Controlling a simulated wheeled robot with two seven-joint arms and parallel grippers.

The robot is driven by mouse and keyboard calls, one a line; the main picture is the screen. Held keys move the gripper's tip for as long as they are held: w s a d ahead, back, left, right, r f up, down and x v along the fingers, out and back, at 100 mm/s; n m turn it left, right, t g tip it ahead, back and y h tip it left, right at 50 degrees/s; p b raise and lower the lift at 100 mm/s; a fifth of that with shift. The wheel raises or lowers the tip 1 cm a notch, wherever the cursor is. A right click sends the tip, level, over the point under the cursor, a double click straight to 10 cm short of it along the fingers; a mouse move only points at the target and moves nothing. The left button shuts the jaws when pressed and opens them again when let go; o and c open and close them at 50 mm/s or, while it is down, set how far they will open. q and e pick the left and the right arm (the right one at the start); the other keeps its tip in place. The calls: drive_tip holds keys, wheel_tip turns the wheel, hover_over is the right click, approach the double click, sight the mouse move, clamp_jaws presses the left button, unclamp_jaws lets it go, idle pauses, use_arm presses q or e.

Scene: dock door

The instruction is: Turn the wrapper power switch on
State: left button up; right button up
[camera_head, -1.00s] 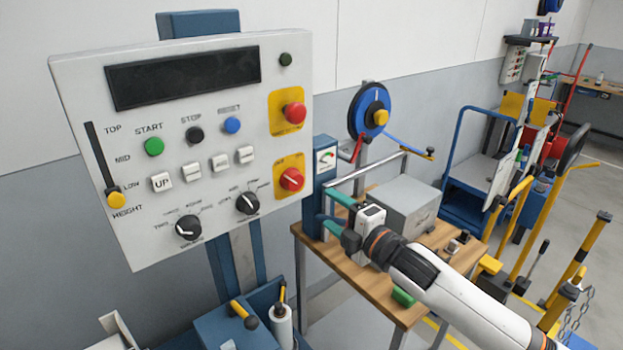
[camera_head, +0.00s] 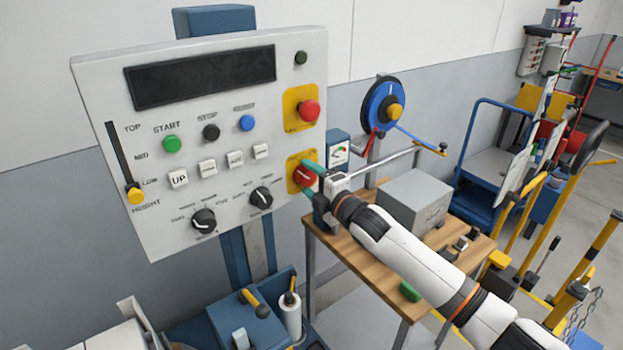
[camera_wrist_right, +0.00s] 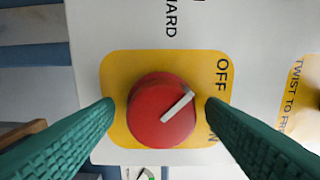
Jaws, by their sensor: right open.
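The power switch is a red rotary knob (camera_head: 304,178) with a white pointer, on a yellow plate at the lower right of the white control panel (camera_head: 110,85). In the right wrist view the red knob (camera_wrist_right: 160,112) sits between my two green fingertips. The yellow plate (camera_wrist_right: 150,60) reads OFF, with a partly hidden ON beside a finger. The pointer slants between the knob's middle and its OFF/ON side. My right gripper (camera_head: 309,180) is open around the knob, one finger on each side; I cannot tell whether they touch it. My left gripper is out of view.
A red emergency button (camera_head: 309,111) on a yellow plate is just above the switch. Green, black and blue buttons, white keys and two black dials (camera_head: 204,220) fill the panel's left. A wooden table (camera_head: 350,255) with a grey box (camera_head: 414,200) stands to the right.

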drive_tip(key=shift+c, duration=0.3)
drive_tip(key=c, duration=0.9)
drive_tip(key=shift+c, duration=0.2)
drive_tip(key=shift+m, duration=0.4)
drive_tip(key=m, duration=0.3)
drive_tip(key=shift+m+p, duration=0.3)
drive_tip(key=m, duration=0.4)
drive_tip(key=shift+m, duration=0.3)
drive_tip(key=m, duration=0.4)
drive_tip(key=shift+m+b, duration=0.35)
drive_tip(key=shift+m, duration=2.15)
